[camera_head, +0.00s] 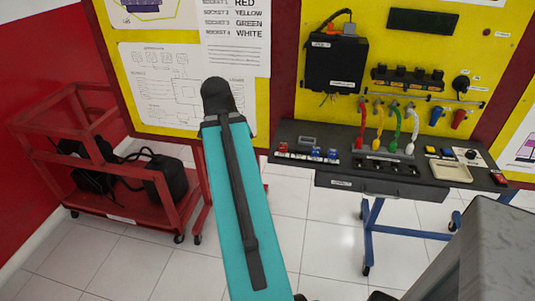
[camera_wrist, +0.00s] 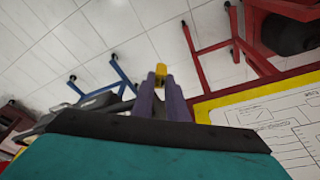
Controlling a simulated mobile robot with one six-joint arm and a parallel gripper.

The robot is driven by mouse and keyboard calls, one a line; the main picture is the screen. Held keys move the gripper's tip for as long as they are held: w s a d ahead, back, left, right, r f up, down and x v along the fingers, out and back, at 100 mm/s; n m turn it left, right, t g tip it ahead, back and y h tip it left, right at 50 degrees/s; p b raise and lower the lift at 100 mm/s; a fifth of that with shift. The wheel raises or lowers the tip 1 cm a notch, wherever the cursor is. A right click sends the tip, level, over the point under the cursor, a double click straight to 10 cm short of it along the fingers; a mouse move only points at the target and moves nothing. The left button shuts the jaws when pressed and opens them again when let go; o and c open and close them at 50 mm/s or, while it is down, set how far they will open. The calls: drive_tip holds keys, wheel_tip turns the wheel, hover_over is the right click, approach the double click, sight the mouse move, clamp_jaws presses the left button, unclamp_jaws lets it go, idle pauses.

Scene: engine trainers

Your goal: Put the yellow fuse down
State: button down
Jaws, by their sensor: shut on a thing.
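The yellow fuse (camera_wrist: 161,71) shows as a small yellow piece at the tips of my gripper's two fingers (camera_wrist: 161,79) in the wrist view. The fingers are shut on it, and it is held in the air with the tiled floor far behind. The fingers hide part of the fuse. In the head view my teal arm rises in the middle, and neither the gripper nor the held fuse can be made out.
A dark bench (camera_head: 345,146) with small red and blue parts, coloured leads and a beige tray (camera_head: 452,172) stands right of my arm. A yellow panel (camera_head: 285,60) is behind. A red cart (camera_head: 120,205) stands left. A grey block (camera_head: 490,245) fills the lower right.

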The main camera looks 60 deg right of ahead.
drive_tip(key=w+a+f+n+t, duration=0.25)
drive_tip(key=w+a+n, duration=0.85)
drive_tip(key=w+a, duration=0.7)
drive_tip(key=w+a+n+y, duration=0.1)
drive_tip(key=w+a+n, duration=0.3)
drive_tip(key=a, duration=0.7)
drive_tip(key=w+a+f+n+t+y, duration=0.1)
drive_tip(key=w+a+n, duration=0.3)
drive_tip(key=a, duration=0.7)
drive_tip(key=shift+w+a+f+n+y, duration=0.15)
drive_tip(key=shift+a+f+n+y, duration=0.2)
drive_tip(key=shift+n, duration=0.55)
drive_tip(key=shift+d+r+t, duration=0.1)
drive_tip(key=shift+d+t, duration=0.05)
drive_tip(key=shift+t, duration=0.1)
